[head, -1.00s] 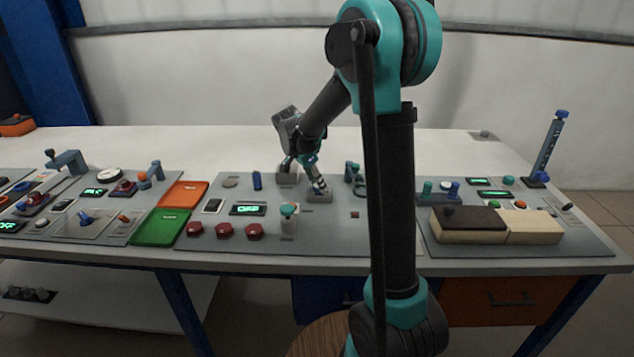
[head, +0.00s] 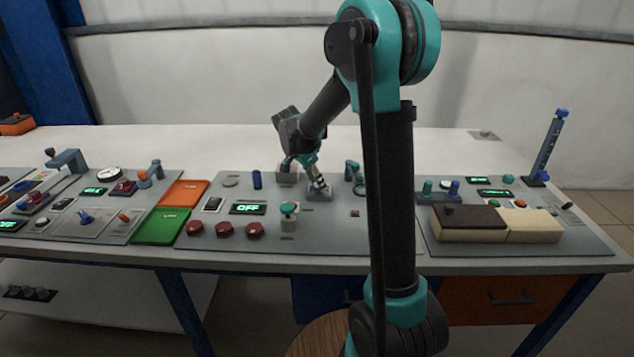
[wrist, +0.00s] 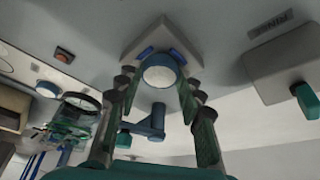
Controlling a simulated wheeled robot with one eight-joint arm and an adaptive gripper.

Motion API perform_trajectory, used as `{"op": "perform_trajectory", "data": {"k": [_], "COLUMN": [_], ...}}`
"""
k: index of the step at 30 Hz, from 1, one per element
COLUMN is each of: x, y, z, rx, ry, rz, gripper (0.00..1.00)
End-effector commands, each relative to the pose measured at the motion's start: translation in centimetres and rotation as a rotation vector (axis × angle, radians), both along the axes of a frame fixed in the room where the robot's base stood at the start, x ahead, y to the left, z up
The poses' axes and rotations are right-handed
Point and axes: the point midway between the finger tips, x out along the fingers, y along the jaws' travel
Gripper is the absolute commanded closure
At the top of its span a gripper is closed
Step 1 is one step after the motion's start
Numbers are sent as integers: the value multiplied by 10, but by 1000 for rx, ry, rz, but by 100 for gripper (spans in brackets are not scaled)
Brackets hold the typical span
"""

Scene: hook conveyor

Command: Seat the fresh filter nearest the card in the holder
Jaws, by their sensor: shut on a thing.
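In the wrist view a round white-faced piece with a blue rim (wrist: 160,72), which looks like a filter, sits between my fingertips. My gripper (wrist: 158,88) is shut on it. Just beyond it is a grey square block with blue strips (wrist: 146,38), likely the holder; I cannot tell whether the piece is inside it or only in front of it. In the head view my gripper (head: 303,178) is low over the middle panel, by two small grey blocks, and its fingers hide the piece. I cannot tell which object is the card.
A grey block with a teal knob (head: 289,212) stands in front of my gripper. A blue cylinder (head: 257,180) stands to its left. Red buttons (head: 225,231), an orange panel (head: 184,194) and a green panel (head: 160,227) lie further left. The white tabletop behind (head: 230,150) is clear.

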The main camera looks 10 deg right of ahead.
Motion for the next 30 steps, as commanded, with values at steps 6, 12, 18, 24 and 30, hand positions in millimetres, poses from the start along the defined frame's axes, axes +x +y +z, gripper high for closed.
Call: {"op": "perform_trajectory", "data": {"k": [6, 12, 18, 24, 30], "x": [0, 0, 0, 0, 0], "y": [0, 0, 0, 0, 0], "z": [-1, -1, 0, 0, 0], "rx": [2, 2, 1, 1, 1], "ry": [0, 1, 0, 0, 0], "rz": [-1, 0, 0, 0, 0], "gripper": [87, 43, 38, 21, 21]}}
